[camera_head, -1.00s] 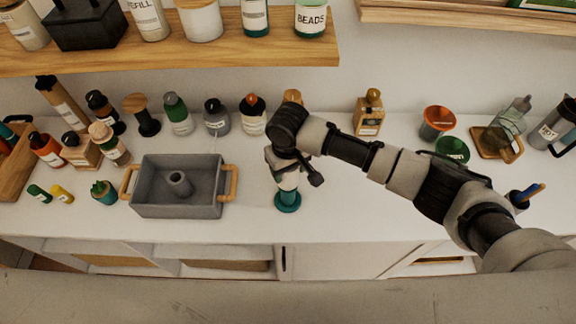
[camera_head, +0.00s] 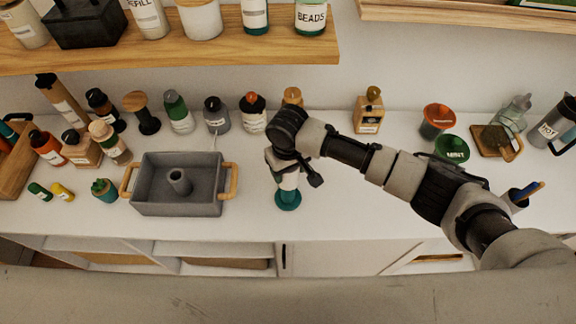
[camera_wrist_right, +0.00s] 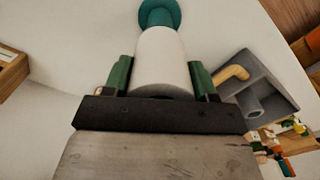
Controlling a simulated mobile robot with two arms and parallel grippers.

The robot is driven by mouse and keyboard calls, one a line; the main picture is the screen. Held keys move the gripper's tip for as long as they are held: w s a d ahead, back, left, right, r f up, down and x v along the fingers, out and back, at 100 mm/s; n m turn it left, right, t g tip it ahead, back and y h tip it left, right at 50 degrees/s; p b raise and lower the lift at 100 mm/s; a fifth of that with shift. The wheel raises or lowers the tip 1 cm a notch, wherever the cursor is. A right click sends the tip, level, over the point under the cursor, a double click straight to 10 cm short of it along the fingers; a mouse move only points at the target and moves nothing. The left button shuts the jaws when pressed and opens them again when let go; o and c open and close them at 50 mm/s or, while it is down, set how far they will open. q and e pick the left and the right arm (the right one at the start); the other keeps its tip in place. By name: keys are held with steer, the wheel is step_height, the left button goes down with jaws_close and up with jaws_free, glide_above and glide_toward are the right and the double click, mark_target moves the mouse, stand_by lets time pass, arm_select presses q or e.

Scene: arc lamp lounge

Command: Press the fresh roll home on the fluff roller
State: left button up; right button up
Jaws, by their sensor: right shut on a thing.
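My right gripper (camera_head: 287,165) points down over the front part of the white counter. It is shut on a white roll (camera_wrist_right: 160,58), which sits between its two green finger pads in the right wrist view. The roll stands upright on the teal fluff roller (camera_head: 288,201), whose round base rests on the counter. The teal part also shows beyond the roll's end in the right wrist view (camera_wrist_right: 160,15). The roll's upper end is hidden by the gripper, so I cannot tell how it is seated. My left gripper is not in view.
A grey tray (camera_head: 150,205) with wooden handles and a short tube inside stands left of the roller. Several bottles line the back, including an orange-topped one (camera_head: 253,115). A green tub (camera_head: 452,149) stands at right. The counter right of the roller is mostly clear.

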steer(key=shift+f+p, duration=0.1)
steer(key=shift+p, duration=0.2)
stand_by(0.4)
steer(key=o, duration=1.3)
steer(key=shift+c, duration=0.2)
step_height(320, 180, up, 5)
steer(key=p, duration=0.6)
steer(key=shift+r, duration=0.2)
steer(key=shift+r+p, duration=0.4)
steer(key=shift+r, duration=0.7)
